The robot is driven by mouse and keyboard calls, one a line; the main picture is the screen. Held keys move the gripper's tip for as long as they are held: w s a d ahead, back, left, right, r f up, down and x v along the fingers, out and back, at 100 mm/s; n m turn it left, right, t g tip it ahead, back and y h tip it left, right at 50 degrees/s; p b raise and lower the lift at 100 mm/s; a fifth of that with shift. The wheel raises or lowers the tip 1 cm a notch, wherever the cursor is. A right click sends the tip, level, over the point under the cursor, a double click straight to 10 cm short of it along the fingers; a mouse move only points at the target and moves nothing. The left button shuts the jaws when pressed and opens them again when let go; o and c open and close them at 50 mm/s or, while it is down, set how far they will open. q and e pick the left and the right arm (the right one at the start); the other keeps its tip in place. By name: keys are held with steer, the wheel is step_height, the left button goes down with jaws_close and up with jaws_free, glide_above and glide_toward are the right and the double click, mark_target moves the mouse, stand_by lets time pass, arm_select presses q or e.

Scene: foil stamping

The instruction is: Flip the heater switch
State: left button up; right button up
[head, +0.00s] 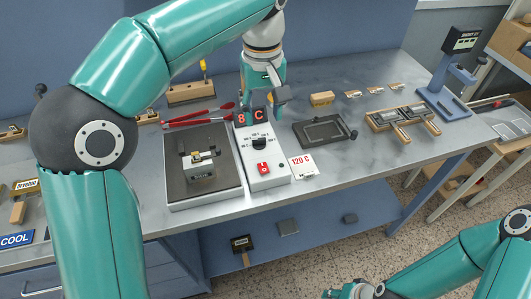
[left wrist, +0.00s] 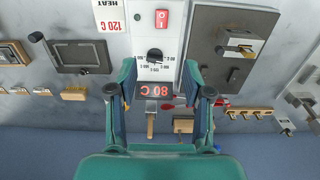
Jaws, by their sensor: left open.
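The heater control box (head: 276,178) is white and stands on the bench, with a dark dial (head: 259,143), a red rocker switch (head: 263,168) and a digital display (head: 242,117). In the left wrist view the red switch (left wrist: 161,19) is beyond the dial (left wrist: 155,55), and the display (left wrist: 154,90) reads 80 C in red. My left gripper (head: 265,107) is open and empty above the display end of the box, hiding part of the display in the head view. In the left wrist view its fingers (left wrist: 159,78) straddle the box. My right gripper (head: 350,291) shows only partly at the bottom edge.
A dark hot plate (head: 179,175) with a metal block lies left of the box. A 120 C card (head: 303,167) and a dark tray (head: 325,131) lie right of it. Red-handled tongs (head: 195,117) lie behind the plate. A stand (head: 451,83) is at the bench's right end.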

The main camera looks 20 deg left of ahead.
mark_target(263, 165)
arm_select(q)
steer(key=f, duration=1.6)
steer(key=shift+s, duration=0.2)
jaws_close()
